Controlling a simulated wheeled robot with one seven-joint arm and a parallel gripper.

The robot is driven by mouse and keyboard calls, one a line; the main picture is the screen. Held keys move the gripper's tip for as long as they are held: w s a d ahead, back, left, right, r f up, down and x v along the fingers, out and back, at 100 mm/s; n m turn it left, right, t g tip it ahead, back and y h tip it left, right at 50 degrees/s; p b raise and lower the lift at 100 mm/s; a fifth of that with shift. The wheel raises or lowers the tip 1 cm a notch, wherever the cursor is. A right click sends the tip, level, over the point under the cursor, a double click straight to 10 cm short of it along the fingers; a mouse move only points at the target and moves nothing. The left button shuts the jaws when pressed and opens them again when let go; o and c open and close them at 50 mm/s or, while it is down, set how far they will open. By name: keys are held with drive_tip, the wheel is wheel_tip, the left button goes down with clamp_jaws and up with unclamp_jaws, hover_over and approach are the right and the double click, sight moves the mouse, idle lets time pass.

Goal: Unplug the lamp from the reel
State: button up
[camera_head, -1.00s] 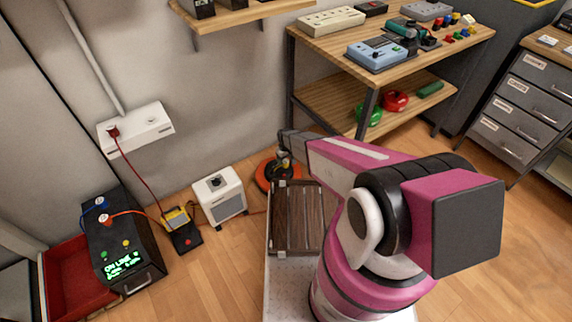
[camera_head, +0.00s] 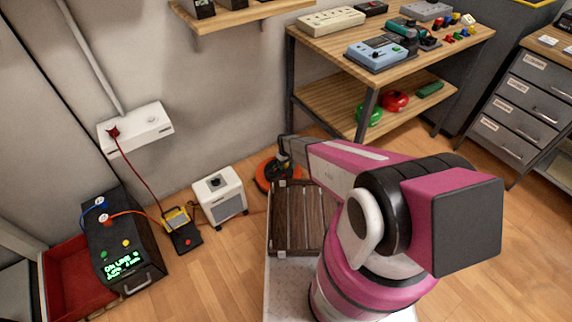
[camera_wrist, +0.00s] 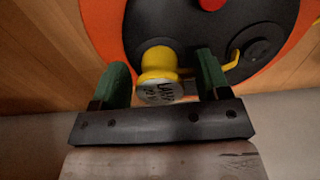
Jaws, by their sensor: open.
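The cable reel (camera_head: 264,178) is an orange and black disc on the floor against the wall, partly hidden by my arm. In the wrist view its black hub and orange rim (camera_wrist: 104,22) fill the upper part. A yellow plug (camera_wrist: 158,60) with a pale end face, lettered like "LAMP", stands in the hub. A thin yellow cord (camera_wrist: 232,64) shows to its right. My gripper (camera_wrist: 160,62) is open, its two green fingers on either side of the plug, with gaps visible. In the head view my gripper (camera_head: 285,160) is small and dark over the reel.
A white box-shaped unit (camera_head: 219,197) stands left of the reel. Further left are a yellow device (camera_head: 177,219) and a black power box (camera_head: 122,245) with cords. A wooden slatted panel (camera_head: 296,222) lies before the reel. The workbench (camera_head: 303,38) stands behind to the right.

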idle(0.4)
drive_tip(key=c, duration=1.2)
drive_tip(key=shift+r, duration=0.15)
drive_tip(key=shift+r, duration=2.85)
